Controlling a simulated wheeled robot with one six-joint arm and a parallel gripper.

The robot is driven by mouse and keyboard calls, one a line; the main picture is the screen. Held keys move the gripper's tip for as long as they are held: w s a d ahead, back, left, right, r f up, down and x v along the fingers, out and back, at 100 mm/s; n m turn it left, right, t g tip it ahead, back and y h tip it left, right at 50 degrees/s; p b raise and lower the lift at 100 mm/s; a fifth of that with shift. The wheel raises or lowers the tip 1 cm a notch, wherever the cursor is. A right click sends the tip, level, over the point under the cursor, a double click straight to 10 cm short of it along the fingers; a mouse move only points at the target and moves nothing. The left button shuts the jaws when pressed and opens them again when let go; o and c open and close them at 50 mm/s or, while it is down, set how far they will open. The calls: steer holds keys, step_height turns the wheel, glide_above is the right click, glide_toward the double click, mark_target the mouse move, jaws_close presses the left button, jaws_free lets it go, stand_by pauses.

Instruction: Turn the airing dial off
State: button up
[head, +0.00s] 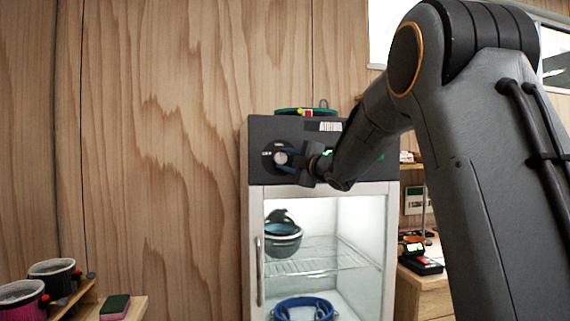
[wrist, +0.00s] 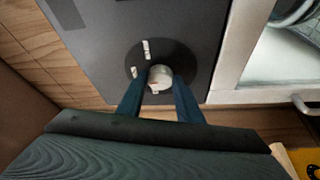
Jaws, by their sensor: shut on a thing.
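The airing dial (head: 281,158) is a pale round knob on a black disc, on the dark top panel of the airing cabinet (head: 262,132). In the wrist view the dial (wrist: 160,77) sits between the two blue fingers of my gripper (wrist: 160,88), which is shut on it. White marks (wrist: 146,50) show on the disc around the knob; they are too small to read. In the head view my gripper (head: 292,160) reaches the dial from the right, and my arm hides the right part of the panel.
The cabinet's glass door (head: 320,235) is closed below the panel, with a helmet (head: 283,238) and a blue harness-like item (head: 304,307) inside. Gear lies on the cabinet top (head: 300,111). A wooden shelf with chalk bags (head: 54,272) stands lower left. A wooden wall is behind.

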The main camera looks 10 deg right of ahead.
steer(key=n, duration=0.1)
steer(key=n+g+p, duration=0.1)
steer(key=n, duration=0.1)
steer(key=shift+r+n+h, duration=0.3)
steer(key=n+p, duration=0.1)
steer(key=n+g+p, duration=0.1)
steer(key=n, duration=0.1)
steer(key=shift+a+r+h, duration=0.1)
steer(key=shift+r+h, duration=0.1)
steer(key=shift+h, duration=0.2)
steer(key=shift+a+n+g+h+p, duration=0.1)
steer(key=shift+n+g+h+p, duration=0.5)
steer(key=shift+n+p, duration=1)
steer(key=shift+h, duration=0.3)
steer(key=o, duration=1)
steer(key=shift+o, duration=0.2)
steer(key=shift+s, duration=0.1)
